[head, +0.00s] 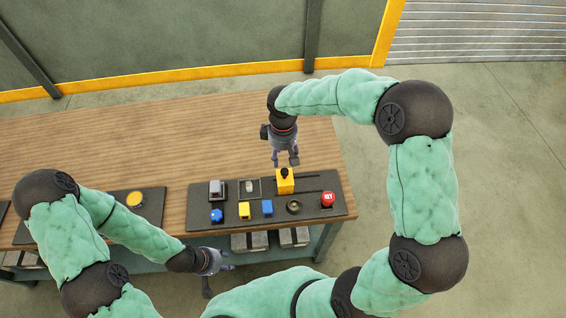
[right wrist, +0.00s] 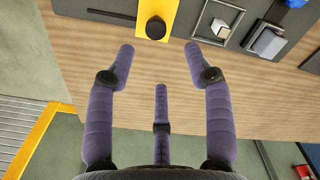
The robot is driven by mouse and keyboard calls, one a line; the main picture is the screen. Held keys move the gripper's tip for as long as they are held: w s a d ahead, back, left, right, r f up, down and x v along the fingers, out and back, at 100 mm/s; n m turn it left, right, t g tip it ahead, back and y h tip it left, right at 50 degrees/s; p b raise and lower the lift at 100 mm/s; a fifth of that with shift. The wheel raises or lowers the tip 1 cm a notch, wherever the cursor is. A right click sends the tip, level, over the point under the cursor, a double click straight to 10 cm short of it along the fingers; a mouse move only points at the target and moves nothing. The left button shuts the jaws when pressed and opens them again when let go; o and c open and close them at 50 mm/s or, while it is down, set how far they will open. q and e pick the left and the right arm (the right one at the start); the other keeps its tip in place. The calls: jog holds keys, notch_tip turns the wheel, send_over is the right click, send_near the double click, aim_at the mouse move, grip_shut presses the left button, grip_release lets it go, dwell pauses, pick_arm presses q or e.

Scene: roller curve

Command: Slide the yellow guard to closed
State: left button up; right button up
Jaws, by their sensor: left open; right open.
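The yellow guard (head: 286,186) stands on the dark control panel (head: 238,206), toward its back edge right of centre, with a black knob on it. Dark rail lines run to its right. The guard (right wrist: 172,10) also shows at the top of the right wrist view, knob toward me. My right gripper (head: 286,162) is open just behind the guard in the head view. In the right wrist view its spread fingers (right wrist: 160,50) point toward the knob, with nothing between them; contact is not visible.
A red button (head: 327,199), a black ring-shaped dial (head: 293,207), blue and yellow switches (head: 244,210) and a blue knob (head: 216,215) line the panel's front. A grey lever block (head: 217,190) is at back left. The wooden table (head: 160,140) behind is clear.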

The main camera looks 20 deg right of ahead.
jog(key=shift+r, duration=1.45)
